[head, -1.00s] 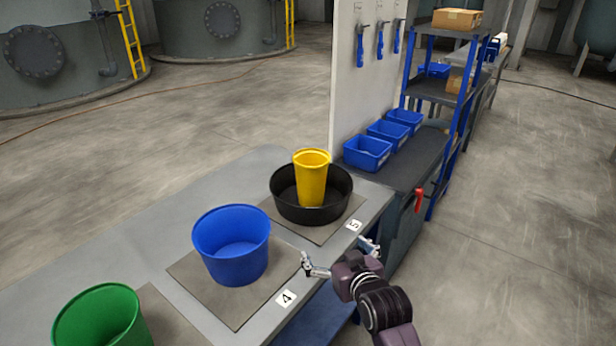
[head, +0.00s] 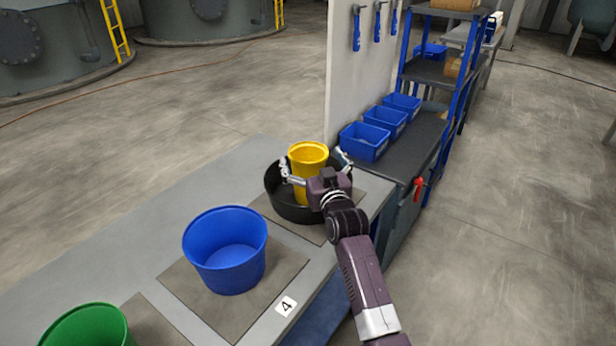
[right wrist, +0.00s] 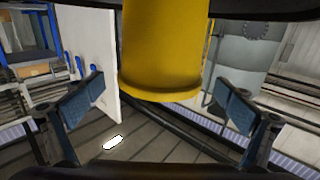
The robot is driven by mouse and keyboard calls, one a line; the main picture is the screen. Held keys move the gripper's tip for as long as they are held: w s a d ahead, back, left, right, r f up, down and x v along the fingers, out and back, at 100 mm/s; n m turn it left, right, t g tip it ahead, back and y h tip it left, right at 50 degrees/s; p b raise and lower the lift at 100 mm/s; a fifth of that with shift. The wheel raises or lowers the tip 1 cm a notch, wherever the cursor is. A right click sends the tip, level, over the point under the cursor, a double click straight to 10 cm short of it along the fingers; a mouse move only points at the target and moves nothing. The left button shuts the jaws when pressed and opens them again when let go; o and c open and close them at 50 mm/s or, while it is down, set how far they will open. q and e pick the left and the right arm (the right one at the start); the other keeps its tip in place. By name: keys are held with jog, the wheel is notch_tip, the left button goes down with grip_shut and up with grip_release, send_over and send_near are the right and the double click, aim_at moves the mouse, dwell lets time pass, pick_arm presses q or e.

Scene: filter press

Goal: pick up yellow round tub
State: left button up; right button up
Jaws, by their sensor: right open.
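The yellow round tub (head: 308,155) stands upright inside a wide black round tub (head: 281,206) at the far end of the grey bench. It also shows in the right wrist view (right wrist: 160,50), where it appears upside down between my fingers. My right gripper (head: 314,163) is open, with one finger to each side of the yellow tub. In the right wrist view a gap shows between each finger and the tub. My right wrist hides the tub's lower right part in the head view. My left gripper is not in view.
A blue tub (head: 226,262) and a green tub (head: 85,328) stand nearer on the bench. A white panel (head: 348,95) with hanging blue tools rises behind. Several blue bins sit on a dark counter (head: 408,150) at the right. Open floor lies left of the bench.

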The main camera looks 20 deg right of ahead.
jog(key=shift+w, duration=1.4)
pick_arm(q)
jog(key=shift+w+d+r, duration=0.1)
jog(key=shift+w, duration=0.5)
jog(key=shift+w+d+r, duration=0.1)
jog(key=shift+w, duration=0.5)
pick_arm(e)
jog(key=shift+c, duration=0.7)
jog(key=c, duration=1.5)
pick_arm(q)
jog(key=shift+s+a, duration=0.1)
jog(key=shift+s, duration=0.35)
pick_arm(e)
jog(key=shift+c, duration=0.7)
jog(key=shift+r, duration=0.1)
